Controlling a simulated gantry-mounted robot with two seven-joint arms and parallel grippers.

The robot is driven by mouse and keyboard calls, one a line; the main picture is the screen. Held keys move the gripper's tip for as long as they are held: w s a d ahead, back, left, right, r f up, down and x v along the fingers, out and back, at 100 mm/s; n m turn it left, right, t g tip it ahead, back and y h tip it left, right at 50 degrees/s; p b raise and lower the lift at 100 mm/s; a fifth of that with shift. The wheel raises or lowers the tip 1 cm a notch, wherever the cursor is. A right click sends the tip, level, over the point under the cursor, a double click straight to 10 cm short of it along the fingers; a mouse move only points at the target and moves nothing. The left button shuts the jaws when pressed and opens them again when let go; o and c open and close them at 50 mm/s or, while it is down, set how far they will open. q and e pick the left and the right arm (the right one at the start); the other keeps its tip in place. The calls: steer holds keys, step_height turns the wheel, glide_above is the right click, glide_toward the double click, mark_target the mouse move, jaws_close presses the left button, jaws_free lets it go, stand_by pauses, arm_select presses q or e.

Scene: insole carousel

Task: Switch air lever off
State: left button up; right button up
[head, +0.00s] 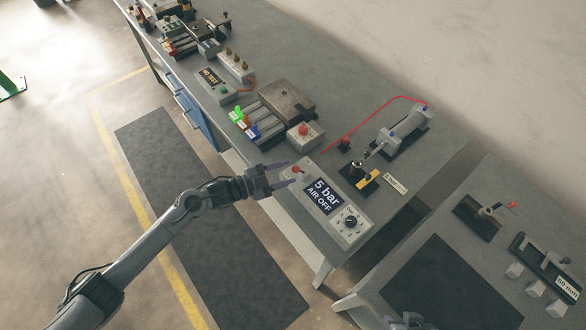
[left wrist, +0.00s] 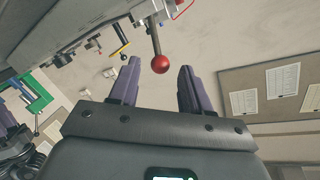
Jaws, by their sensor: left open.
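The air lever, a metal rod with a red ball knob (head: 295,170), stands on a grey control box (head: 345,235) in the head view. The box's black display (head: 322,196) reads "5 bar AIR OFF". My left gripper (head: 281,175) is open beside the box's left end, its fingertips close to the knob. In the left wrist view the red knob (left wrist: 160,64) appears between the two purple fingers of my left gripper (left wrist: 157,72), with visible gaps on both sides. I cannot tell how deep the knob is between them.
A black dial (head: 351,222) is on the same box. A box with a red button (head: 304,130) stands just behind the lever. A clamp fixture (head: 402,128) and a red hose (head: 375,115) lie farther right. A second table (head: 395,246) is at lower right.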

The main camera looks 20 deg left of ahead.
arm_select(q)
steer(key=v, duration=0.7)
stand_by(0.3)
